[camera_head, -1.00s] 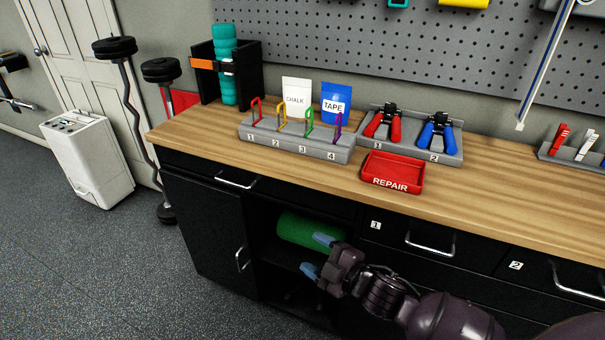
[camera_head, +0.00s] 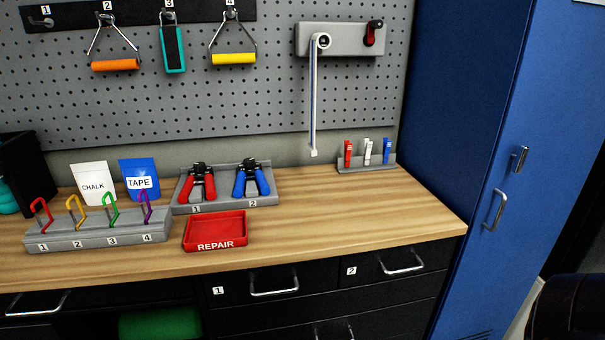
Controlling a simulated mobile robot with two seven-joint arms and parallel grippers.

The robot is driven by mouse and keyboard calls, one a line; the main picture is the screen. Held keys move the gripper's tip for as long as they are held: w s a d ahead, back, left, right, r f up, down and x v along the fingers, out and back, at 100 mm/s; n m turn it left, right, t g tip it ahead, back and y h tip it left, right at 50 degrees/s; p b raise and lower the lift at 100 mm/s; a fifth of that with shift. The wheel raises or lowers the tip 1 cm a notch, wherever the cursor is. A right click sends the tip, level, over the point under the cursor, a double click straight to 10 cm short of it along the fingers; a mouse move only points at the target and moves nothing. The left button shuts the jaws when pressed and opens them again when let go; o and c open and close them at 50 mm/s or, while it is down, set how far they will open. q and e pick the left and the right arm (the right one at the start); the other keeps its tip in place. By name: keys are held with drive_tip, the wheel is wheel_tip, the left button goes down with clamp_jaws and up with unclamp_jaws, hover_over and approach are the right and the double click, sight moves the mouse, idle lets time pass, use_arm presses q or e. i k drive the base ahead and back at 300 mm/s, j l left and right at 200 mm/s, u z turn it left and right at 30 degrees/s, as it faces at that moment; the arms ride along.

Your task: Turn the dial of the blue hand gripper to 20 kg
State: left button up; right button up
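The blue hand gripper (camera_head: 252,181) rests in slot 2 of a grey holder (camera_head: 226,202) on the wooden counter, with its black head up and its handles spread downward. A red hand gripper (camera_head: 198,184) sits in slot 1 to its left. The dial and its scale are too small to read. Neither of my grippers shows in the current view. A dark rounded part at the lower right edge looks like a piece of my own arm.
A red REPAIR tray (camera_head: 216,231) stands in front of the holder. A grey rack with coloured clips (camera_head: 98,232) is at left. The counter (camera_head: 330,215) is clear right of the tray. A blue locker (camera_head: 490,160) bounds the right side.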

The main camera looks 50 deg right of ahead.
sight(248, 163)
drive_tip(key=i+z, duration=0.1)
drive_tip(key=z, duration=0.3)
drive_tip(key=i+l+z, duration=0.1)
drive_tip(key=z, duration=0.25)
drive_tip(key=i+z, duration=0.15)
drive_tip(key=z, duration=0.25)
drive_tip(key=i+j, duration=0.15)
drive_tip(key=i, duration=0.1)
